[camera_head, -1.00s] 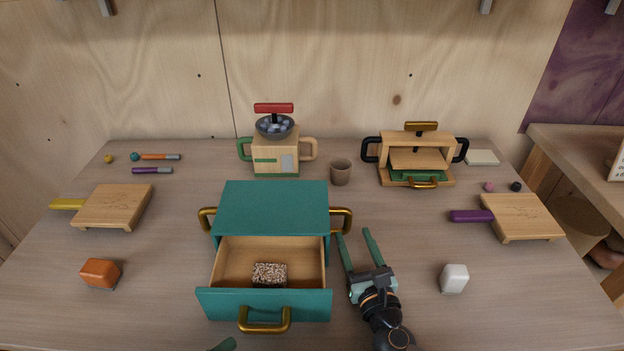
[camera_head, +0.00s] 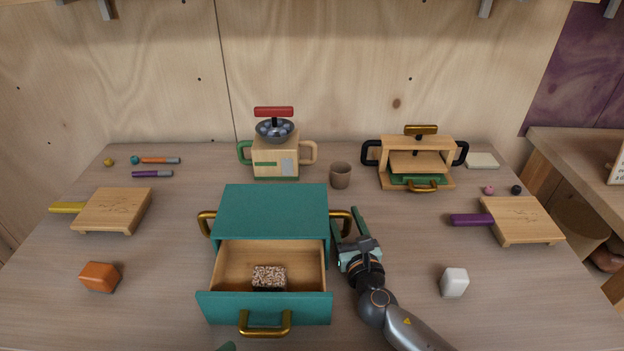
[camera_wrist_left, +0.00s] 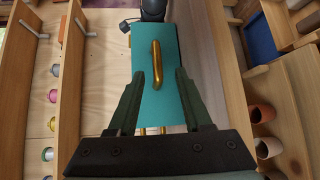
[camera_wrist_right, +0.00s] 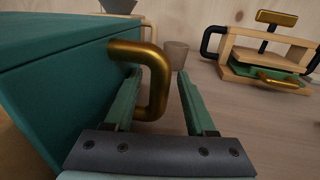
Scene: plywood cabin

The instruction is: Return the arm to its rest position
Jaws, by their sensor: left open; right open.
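My right gripper (camera_head: 350,224) is open beside the right side of the teal drawer box (camera_head: 272,211). In the right wrist view its fingers (camera_wrist_right: 156,92) are apart, with the box's brass side handle (camera_wrist_right: 146,72) right by the left finger; I cannot tell whether they touch. My left gripper shows only as a green tip (camera_head: 227,347) at the bottom edge of the head view. In the left wrist view its fingers (camera_wrist_left: 158,92) are open, with the teal drawer front (camera_wrist_left: 172,88) and its brass handle (camera_wrist_left: 156,62) beyond them, and nothing between them.
The drawer (camera_head: 228,266) stands open with a speckled block (camera_head: 269,277) inside. A white block (camera_head: 454,282) lies right of my right arm, an orange block (camera_head: 100,276) at left. A brown cup (camera_head: 340,175) and a wooden press (camera_head: 416,160) stand farther back.

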